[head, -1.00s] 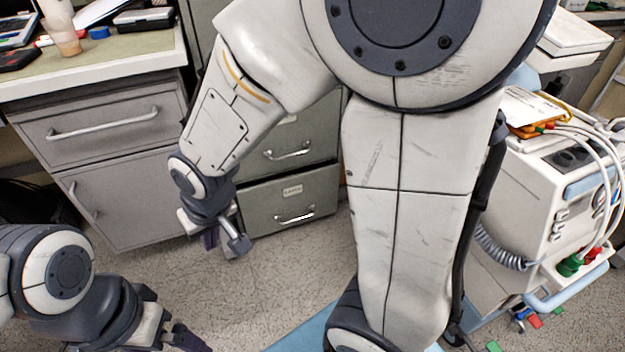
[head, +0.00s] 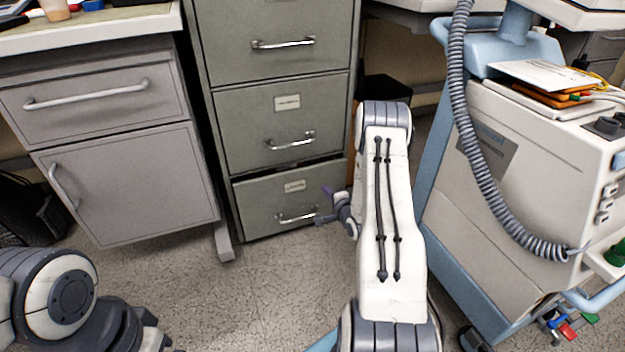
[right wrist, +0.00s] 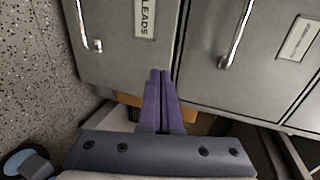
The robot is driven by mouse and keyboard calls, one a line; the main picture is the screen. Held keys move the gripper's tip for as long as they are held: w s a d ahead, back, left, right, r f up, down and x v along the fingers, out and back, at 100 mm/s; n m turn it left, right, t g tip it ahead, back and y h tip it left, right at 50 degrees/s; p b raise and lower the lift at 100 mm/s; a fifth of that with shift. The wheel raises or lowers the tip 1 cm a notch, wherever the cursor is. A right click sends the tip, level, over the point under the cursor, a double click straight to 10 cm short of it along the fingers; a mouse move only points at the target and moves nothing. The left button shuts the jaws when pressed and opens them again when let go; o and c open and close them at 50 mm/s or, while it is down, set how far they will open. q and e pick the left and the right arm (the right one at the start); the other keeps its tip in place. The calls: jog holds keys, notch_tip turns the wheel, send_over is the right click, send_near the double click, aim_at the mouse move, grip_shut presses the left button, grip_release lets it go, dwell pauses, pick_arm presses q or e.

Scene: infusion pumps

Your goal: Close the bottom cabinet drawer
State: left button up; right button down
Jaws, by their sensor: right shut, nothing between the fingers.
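The bottom drawer (head: 265,205) of the grey-green filing cabinet has a white label and a bar handle (head: 298,216). A dark gap shows along its top edge, and its front looks slightly proud of the drawer above. My right gripper (head: 322,206) is at the drawer's right edge, near the right end of the handle; contact cannot be told. In the right wrist view, my right gripper's purple fingers (right wrist: 159,74) are together and empty, near the edge of the drawer labelled LEADS (right wrist: 115,55). My left gripper (head: 160,338) is at the lower left, its fingertips cut off.
A grey desk cabinet (head: 125,185) stands left of the filing cabinet. A white and blue medical cart (head: 530,190) with a coiled cable (head: 480,170) stands close on the right. The speckled floor (head: 270,290) before the drawer is clear.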

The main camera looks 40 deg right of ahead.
aim_at(309, 171)
jog(key=b+x, duration=0.2)
jog(key=x, duration=0.1)
jog(key=b+x, duration=0.2)
jog(key=x, duration=0.2)
jog(key=b+x, duration=0.2)
jog(key=x, duration=0.2)
jog(key=shift+w+d+r, duration=0.1)
jog(key=shift+w+r, duration=0.15)
jog(key=shift+r, duration=0.05)
jog(key=shift+w+d+r, duration=0.1)
jog(key=shift+w, duration=0.4)
pick_arm(q)
notch_tip(309, 171, down, 7)
